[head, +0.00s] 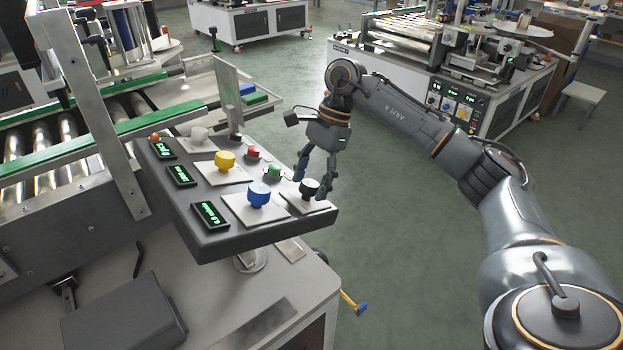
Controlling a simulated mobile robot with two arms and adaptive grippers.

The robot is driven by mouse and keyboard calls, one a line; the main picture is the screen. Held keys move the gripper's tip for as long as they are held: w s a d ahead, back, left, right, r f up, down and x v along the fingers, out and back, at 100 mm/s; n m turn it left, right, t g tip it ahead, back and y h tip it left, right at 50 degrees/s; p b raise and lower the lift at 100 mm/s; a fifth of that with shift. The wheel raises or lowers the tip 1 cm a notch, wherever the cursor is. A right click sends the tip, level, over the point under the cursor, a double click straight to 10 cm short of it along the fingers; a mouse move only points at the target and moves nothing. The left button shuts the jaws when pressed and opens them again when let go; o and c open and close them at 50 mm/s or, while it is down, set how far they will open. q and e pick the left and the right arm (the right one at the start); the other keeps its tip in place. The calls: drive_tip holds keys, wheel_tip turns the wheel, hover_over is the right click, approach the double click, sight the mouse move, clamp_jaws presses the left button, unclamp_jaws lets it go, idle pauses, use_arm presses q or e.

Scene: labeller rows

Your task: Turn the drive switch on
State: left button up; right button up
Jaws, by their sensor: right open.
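The control panel (190,219) is a dark sloped box at the front of the labeller. Its near right corner carries a black knob (309,187) on a pale plate; no readable label shows which control is the drive switch. A red button (253,153) and a green button (274,171) lie along the right side. My right gripper (312,185) is open, pointing down, with its fingers on either side of the black knob; contact is unclear. My left gripper is out of view.
Green-lit displays (181,175) line the panel's left side. A metal upright (228,92) stands behind the panel, and a roller conveyor (60,182) with green rails lies left. Open floor (400,260) is to the right. Another labeller (455,75) stands behind.

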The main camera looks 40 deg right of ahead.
drive_tip(key=c, duration=1.2)
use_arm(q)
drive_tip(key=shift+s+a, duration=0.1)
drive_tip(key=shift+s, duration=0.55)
use_arm(e)
drive_tip(key=shift+o, duration=0.2)
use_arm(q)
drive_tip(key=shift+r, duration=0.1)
use_arm(e)
drive_tip(key=shift+m, duration=0.4)
drive_tip(key=m+p, duration=0.1)
drive_tip(key=m, duration=0.2)
drive_tip(key=shift+r+m+p, duration=0.1)
drive_tip(key=shift+m+p, duration=0.3)
drive_tip(key=m+p, duration=0.1)
drive_tip(key=m, duration=0.3)
drive_tip(key=shift+m+p, duration=0.3)
drive_tip(key=shift+p, duration=0.1)
drive_tip(key=m+p, duration=0.2)
drive_tip(key=m, duration=0.2)
drive_tip(key=shift+t, duration=0.3)
use_arm(q)
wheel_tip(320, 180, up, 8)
drive_tip(key=p, duration=0.2)
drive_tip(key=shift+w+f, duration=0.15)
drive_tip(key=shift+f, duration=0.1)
use_arm(e)
drive_tip(key=shift+m+h, duration=0.3)
drive_tip(key=shift+m, duration=2.2)
